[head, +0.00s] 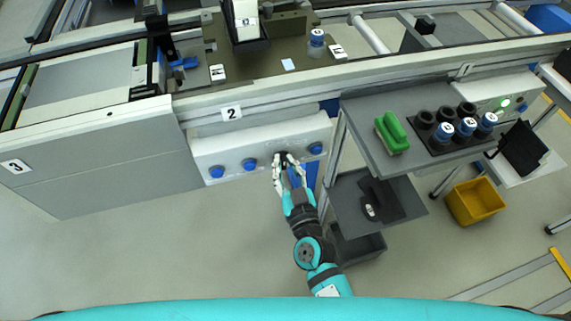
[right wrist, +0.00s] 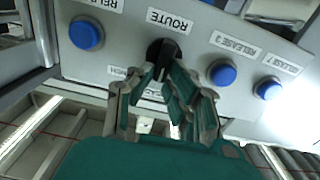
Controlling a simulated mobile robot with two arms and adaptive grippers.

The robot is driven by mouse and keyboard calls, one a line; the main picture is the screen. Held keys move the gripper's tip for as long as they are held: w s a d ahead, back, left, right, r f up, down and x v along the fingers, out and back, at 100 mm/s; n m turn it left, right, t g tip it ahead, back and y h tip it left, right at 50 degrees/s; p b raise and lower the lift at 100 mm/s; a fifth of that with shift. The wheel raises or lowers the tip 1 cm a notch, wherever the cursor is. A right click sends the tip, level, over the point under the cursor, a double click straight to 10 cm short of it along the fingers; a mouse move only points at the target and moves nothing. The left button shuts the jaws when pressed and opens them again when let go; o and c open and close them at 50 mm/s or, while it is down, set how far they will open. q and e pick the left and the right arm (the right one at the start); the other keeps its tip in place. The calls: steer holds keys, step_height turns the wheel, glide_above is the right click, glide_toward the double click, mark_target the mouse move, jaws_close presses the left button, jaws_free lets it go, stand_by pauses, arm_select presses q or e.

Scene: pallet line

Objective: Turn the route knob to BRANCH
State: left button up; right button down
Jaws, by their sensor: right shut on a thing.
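The route knob (right wrist: 163,54) is black and sits on a light grey panel (right wrist: 124,45), below the ROUTE label (right wrist: 169,20) in the right wrist view. My right gripper (right wrist: 161,84) is shut on the knob's grip, with its fingers on either side. A label ending in NCH (right wrist: 122,73) is partly hidden to the left of the fingers. Another label below is mostly covered by them, and the knob's exact pointing is hard to tell. In the head view my right gripper (head: 285,162) reaches the panel front (head: 207,147). My left gripper is not in view.
Blue release buttons (right wrist: 86,33) (right wrist: 222,73) (right wrist: 268,88) flank the knob closely. In the head view, a grey cart (head: 370,115) with a green brush (head: 392,133) and a black holder stands right of the panel. Floor left of my arm is clear.

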steer(key=shift+d+m+p, duration=0.2)
steer(key=shift+m+p, duration=0.3)
steer(key=shift+m, duration=0.6)
steer(key=m, duration=0.3)
steer(key=shift+w+d+p, duration=0.1)
steer(key=shift+d+p, duration=0.1)
steer(key=shift+p, duration=0.2)
steer(key=shift+w+d+f+m, duration=0.1)
steer(key=shift+f+m, duration=0.05)
steer(key=shift+m, duration=1)
steer(key=shift+s+d+f+m, duration=0.1)
steer(key=shift+f+m, duration=0.05)
steer(key=shift+m, duration=0.95)
steer(key=shift+w+d+f+m, duration=0.1)
steer(key=shift+f+m, duration=0.05)
steer(key=shift+m, duration=1)
steer(key=c, duration=1.3)
jaws_free()
